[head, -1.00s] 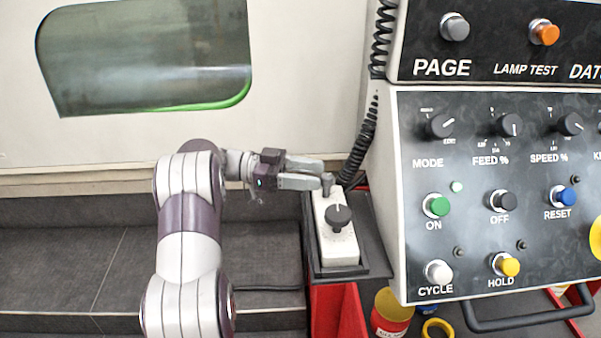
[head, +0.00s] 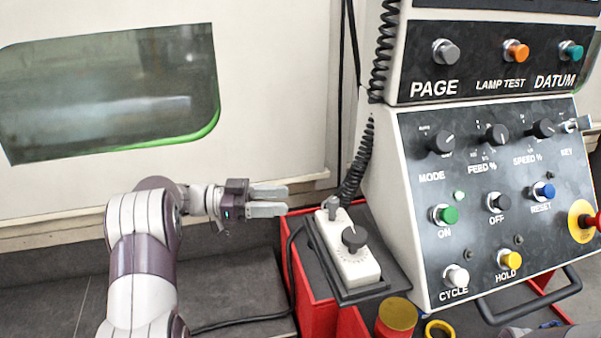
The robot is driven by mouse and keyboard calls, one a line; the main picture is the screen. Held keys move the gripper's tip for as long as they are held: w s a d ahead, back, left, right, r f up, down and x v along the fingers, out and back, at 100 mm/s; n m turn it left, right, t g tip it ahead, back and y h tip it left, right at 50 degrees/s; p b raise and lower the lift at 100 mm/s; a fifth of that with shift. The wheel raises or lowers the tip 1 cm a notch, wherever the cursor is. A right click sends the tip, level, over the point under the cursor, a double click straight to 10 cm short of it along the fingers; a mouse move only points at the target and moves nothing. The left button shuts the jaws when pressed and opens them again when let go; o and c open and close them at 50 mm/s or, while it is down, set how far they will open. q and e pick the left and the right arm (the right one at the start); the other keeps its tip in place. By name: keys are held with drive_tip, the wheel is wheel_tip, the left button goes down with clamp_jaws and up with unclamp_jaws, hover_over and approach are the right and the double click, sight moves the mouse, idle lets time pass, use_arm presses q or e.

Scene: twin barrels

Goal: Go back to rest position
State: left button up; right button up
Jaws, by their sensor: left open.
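My left gripper (head: 287,200) is open and empty, its two fingers pointing right. It hangs to the left of a white handheld control box (head: 346,262) and is apart from it. The box has a black knob (head: 354,238) and a small grey toggle at its upper end. It lies in a dark tray (head: 385,288) on a red stand. My right gripper does not show in the head view.
A machine control panel (head: 480,190) with buttons and knobs stands at the right, with a handle bar (head: 530,300) below. A coiled black cable (head: 357,165) hangs beside it. A red can (head: 397,318) and yellow ring (head: 439,329) lie low. A windowed machine door (head: 110,95) is behind.

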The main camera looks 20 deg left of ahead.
use_arm(q)
drive_tip(key=w+a+f+n+t+y, duration=0.8)
drive_tip(key=w+a+t+y, duration=0.1)
drive_tip(key=y, duration=0.2)
wheel_tip(320, 180, down, 5)
drive_tip(key=s+a+n+g+y+b, duration=0.2)
drive_tip(key=a+n+y, duration=0.1)
drive_tip(key=y, duration=0.3)
drive_tip(key=s+d+f+n+g+y+b, duration=0.1)
drive_tip(key=s+d+f+n+g, duration=0.2)
drive_tip(key=s, duration=0.5)
drive_tip(key=s+d+f+g+y, duration=0.1)
drive_tip(key=s+f+g, duration=0.35)
drive_tip(key=s, duration=0.35)
drive_tip(key=s+d+f+g+h+b, duration=0.1)
drive_tip(key=s+d+g+b, duration=0.2)
drive_tip(key=s+d, duration=0.9)
drive_tip(key=s, duration=0.3)
drive_tip(key=shift+s+d+f+n+h, duration=0.25)
drive_tip(key=shift+s+d+n+h, duration=0.05)
drive_tip(key=shift+s, duration=0.05)
